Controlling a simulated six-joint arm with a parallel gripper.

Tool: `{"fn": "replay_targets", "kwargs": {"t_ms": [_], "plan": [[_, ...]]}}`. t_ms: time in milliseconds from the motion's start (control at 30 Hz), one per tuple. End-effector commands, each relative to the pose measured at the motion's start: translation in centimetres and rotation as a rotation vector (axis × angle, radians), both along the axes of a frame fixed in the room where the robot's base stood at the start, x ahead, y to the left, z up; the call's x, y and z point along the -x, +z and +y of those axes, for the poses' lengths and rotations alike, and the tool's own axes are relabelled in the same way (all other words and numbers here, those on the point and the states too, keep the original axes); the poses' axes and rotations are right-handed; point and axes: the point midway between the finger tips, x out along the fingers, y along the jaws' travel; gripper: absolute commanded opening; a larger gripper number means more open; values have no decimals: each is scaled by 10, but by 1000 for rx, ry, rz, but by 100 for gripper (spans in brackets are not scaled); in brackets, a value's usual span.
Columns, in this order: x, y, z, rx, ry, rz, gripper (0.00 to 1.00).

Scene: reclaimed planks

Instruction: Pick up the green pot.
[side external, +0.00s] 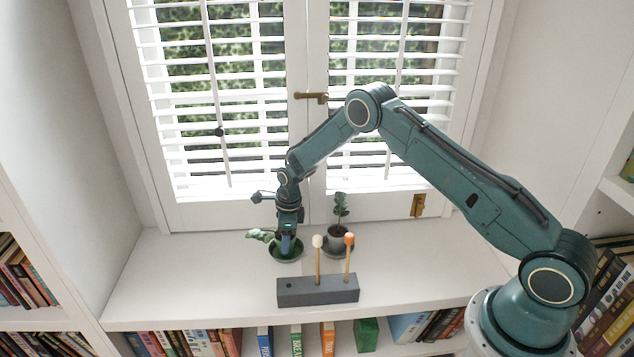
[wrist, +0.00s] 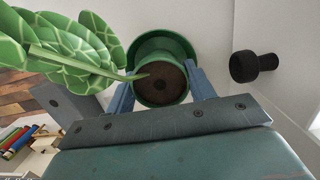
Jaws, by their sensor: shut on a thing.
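The green pot (wrist: 168,46) shows in the wrist view with dark soil in it and large pale-veined leaves (wrist: 70,45) spreading to the left. My gripper (wrist: 162,88) has its two blue fingers on either side of the pot and is shut on it. In the side external view, my gripper (side external: 288,243) points down over the green pot (side external: 285,256) on the white sill, left of centre. The gripper partly hides the pot there. I cannot tell whether the pot is clear of the surface beneath it.
A dark grey pot (side external: 337,241) with a small plant stands close to the right. White shutters (side external: 225,100) rise behind.

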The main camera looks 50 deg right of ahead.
Motion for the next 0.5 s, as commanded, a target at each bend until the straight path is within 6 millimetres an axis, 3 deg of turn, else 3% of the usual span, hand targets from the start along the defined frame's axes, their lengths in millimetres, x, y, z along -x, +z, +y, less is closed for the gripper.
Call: {"fn": "replay_targets", "kwargs": {"t_ms": [267,500], "plan": [[-1,14,0,0,0,-3,17],[-1,47,0,0,1,-4,17]]}}
